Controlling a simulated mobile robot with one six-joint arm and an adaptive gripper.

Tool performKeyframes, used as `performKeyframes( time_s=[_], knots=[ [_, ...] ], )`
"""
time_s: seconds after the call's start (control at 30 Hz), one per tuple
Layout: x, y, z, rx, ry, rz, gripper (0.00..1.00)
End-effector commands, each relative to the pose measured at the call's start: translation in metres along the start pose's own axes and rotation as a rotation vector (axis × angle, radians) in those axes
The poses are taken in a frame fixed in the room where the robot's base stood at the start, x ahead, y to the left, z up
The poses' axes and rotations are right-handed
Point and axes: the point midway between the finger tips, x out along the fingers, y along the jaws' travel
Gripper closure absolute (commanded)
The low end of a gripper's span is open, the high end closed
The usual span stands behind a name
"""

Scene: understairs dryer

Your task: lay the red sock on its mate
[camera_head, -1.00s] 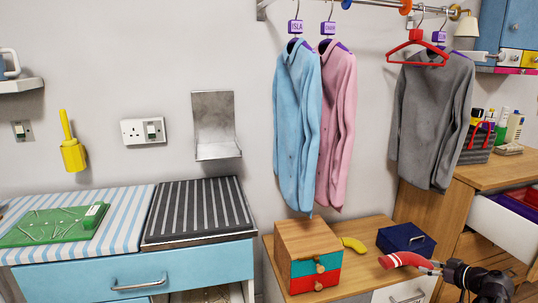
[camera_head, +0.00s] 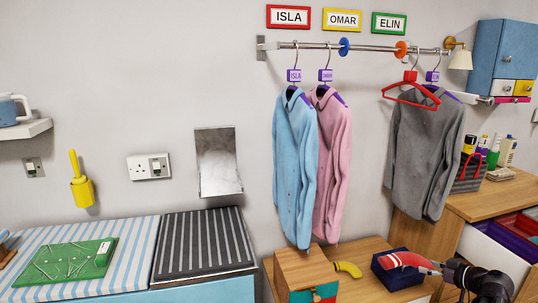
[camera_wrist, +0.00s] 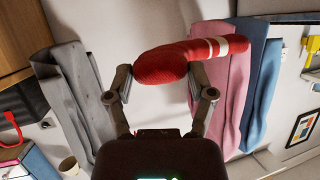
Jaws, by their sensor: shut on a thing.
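The red sock (camera_head: 403,259) is held in my gripper (camera_head: 431,267), above the wooden bench at the lower right of the head view. In the wrist view the red sock (camera_wrist: 165,66) lies across the fingertips of my gripper (camera_wrist: 160,72), with white bands towards its right end. The fingers are shut on it. I cannot make out a matching red sock in either view. A curved yellow thing (camera_head: 348,269), perhaps another sock, lies on the bench beside the small drawer box.
A navy box (camera_head: 396,281) sits on the bench, partly behind the sock in the picture. A wooden box with coloured drawers (camera_head: 298,264) stands at the bench's left. Blue (camera_head: 295,165), pink (camera_head: 331,165) and grey (camera_head: 425,155) shirts hang from a rail (camera_head: 375,48).

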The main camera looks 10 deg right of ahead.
Motion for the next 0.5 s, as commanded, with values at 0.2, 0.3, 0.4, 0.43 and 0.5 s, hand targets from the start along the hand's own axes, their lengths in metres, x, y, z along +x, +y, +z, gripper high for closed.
performKeyframes(
  time_s=[0.2, 0.3, 0.4, 0.43, 0.5],
  knots=[
    [-0.015, -0.003, -0.036, 0.000, 0.000, 0.000, 0.62],
    [-0.020, -0.004, -0.049, 0.000, 0.000, 0.000, 0.62],
    [-0.025, -0.005, -0.061, 0.000, 0.000, 0.000, 0.62],
    [-0.027, -0.006, -0.065, 0.000, 0.000, 0.000, 0.62],
    [-0.031, -0.007, -0.074, 0.000, 0.000, 0.000, 0.62]
  ],
)
